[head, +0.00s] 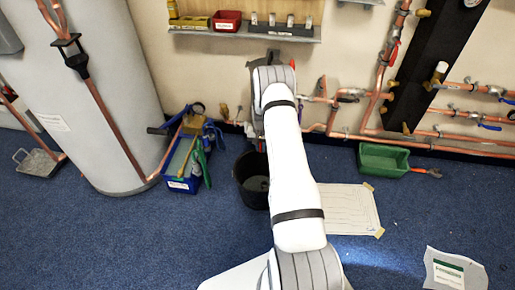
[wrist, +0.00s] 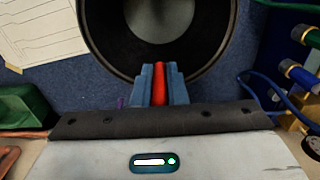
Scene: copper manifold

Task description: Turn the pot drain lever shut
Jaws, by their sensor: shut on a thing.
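In the wrist view, the red lever (wrist: 159,86) stands between the blue-grey fingers of my gripper (wrist: 158,70). The fingers are shut on it, one on each side. The lever's pivot and the valve body are hidden, so I cannot tell how far it is turned. A black bucket (head: 248,182) stands on the floor beside my arm. The bucket also shows in the wrist view (wrist: 102,45), beyond the fingertips.
Copper pipes (head: 366,100) run along the wall at the right. A blue toolbox (head: 180,184) stands left of the bucket and a green tray (head: 383,159) at the right. A large cylinder (head: 85,90) fills the left. A shelf (head: 245,33) spans the wall above. Blue carpet is clear at front left.

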